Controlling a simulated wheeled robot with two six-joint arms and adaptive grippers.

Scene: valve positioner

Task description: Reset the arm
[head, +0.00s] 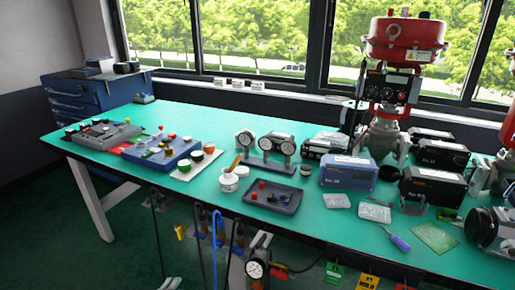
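Neither of my arms nor grippers shows in the head view. The green-topped workbench (330,226) runs across the view below the windows. The red-topped valve actuator (405,40) stands upright at its back right, with a dark positioner box (390,87) on its front. No gripper is seen touching anything on the bench.
A grey panel (103,132), a blue panel (165,151), twin gauges (266,145), a dark tray (272,196), a blue device (347,173) and a screwdriver (396,238) lie on the bench. A blue cabinet (75,100) stands left. A gauge (256,268) and hoses are below the front edge.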

